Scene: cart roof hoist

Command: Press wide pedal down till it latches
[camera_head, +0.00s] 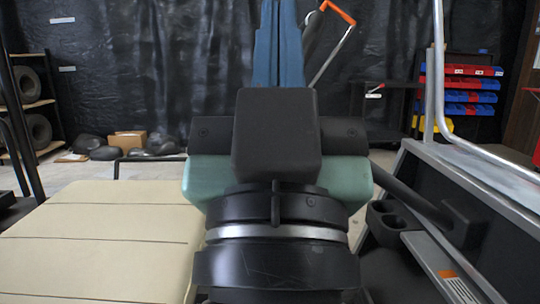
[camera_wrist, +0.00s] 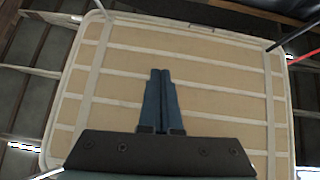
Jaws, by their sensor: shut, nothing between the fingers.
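My gripper (camera_head: 278,40) points upward in the middle of the head view, its two blue fingers side by side and closed with nothing between them. In the wrist view my gripper (camera_wrist: 160,75) shows against the underside of the cart's beige roof (camera_wrist: 205,60), which has pale cross ribs. I cannot make out the wide pedal in either view. The cart's floor is hidden behind my arm and the dash.
A beige ribbed seat (camera_head: 95,240) lies at left. At right is the cart's dark dash (camera_head: 440,180) with cup holders (camera_head: 388,215) and a silver post (camera_head: 440,70). A crank with an orange handle (camera_head: 338,12) stands behind my gripper. Shelves with tyres (camera_head: 35,128) stand far left.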

